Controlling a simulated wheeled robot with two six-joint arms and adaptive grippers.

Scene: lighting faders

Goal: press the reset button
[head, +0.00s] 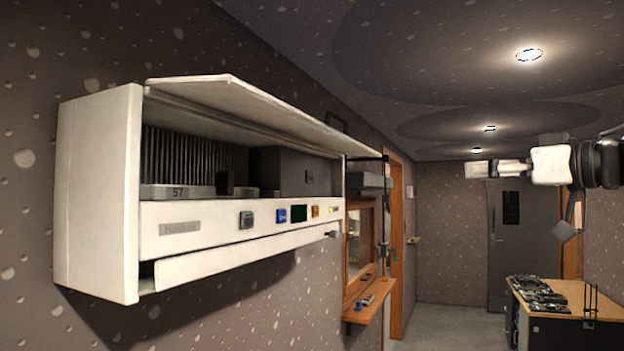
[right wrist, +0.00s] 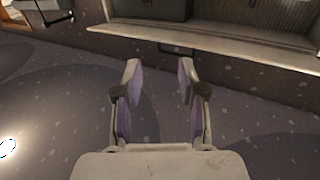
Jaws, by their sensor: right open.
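A pale control cabinet (head: 95,200) hangs on the left wall with its top flap raised. Its front strip bears a grey-green button (head: 246,219), a blue button (head: 282,215), a dark green square (head: 299,213), an orange button (head: 315,211) and a small yellowish one (head: 335,209). Their labels are too small to read, so I cannot tell which is reset. My right gripper (head: 476,169) is in the air to the right of the cabinet, pointing left. In the right wrist view the gripper (right wrist: 158,76) is open and empty, with the cabinet (right wrist: 215,43) beyond its fingers. My left gripper is not in view.
A wooden ledge (head: 370,312) below a window stands out from the left wall farther back. A desk (head: 575,297) with equipment stands at the lower right. A grey door (head: 510,245) closes the far end. The floor between ledge and desk is clear.

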